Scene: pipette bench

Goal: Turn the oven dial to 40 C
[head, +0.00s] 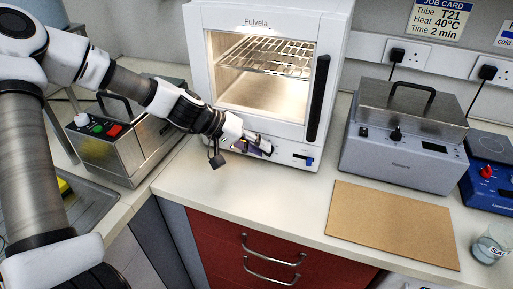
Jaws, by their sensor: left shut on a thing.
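The white oven (272,17), labelled Fulvela, stands at the back centre with its lit chamber and wire rack in view. My left gripper (262,148) reaches in from the left to the left part of the oven's lower front panel. It is shut at the panel, where the dial is hidden behind the fingers, so the dial's setting cannot be read. A blue switch (309,161) and a small dark display show to the right of the gripper. The job card (440,18) on the wall reads Tube T21, Heat 40°C, Time 2 min. My right gripper is not in view.
A grey lidded bath (403,150) stands right of the oven, behind a brown board (392,224). A blue device (487,185) and a glass beaker (490,244) are at the far right. A steel unit with coloured buttons (114,131) stands left, under my arm. Counter before the oven is clear.

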